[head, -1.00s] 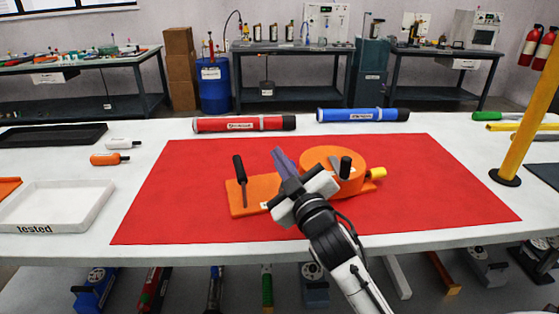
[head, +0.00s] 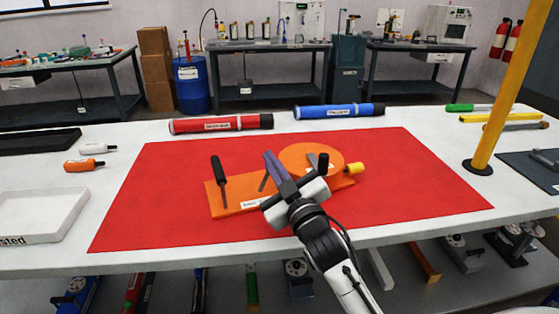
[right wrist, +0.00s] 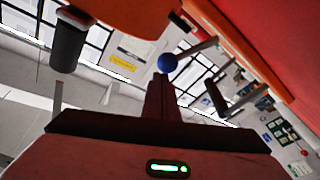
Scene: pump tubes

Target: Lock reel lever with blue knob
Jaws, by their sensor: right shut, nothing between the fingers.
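An orange reel (head: 300,153) stands on an orange base plate (head: 226,205) with a black-handled upright rod (head: 219,178) at its left. My right gripper (head: 270,158) is shut and empty, in front of the reel's left side. In the right wrist view the closed fingers (right wrist: 160,90) point toward a blue knob (right wrist: 166,63) on a thin grey lever (right wrist: 196,48). The knob appears just beyond the fingertips; I cannot tell whether they touch. The knob is not clear in the head view. A thin grey rod (head: 264,181) shows beside the fingers. My left gripper is out of view.
The fixture sits on a red mat (head: 150,210). Red (head: 220,124) and blue (head: 340,111) tubes lie behind it. A white tray (head: 35,225) is at left and a yellow post (head: 500,100) at right. The mat's left and right parts are clear.

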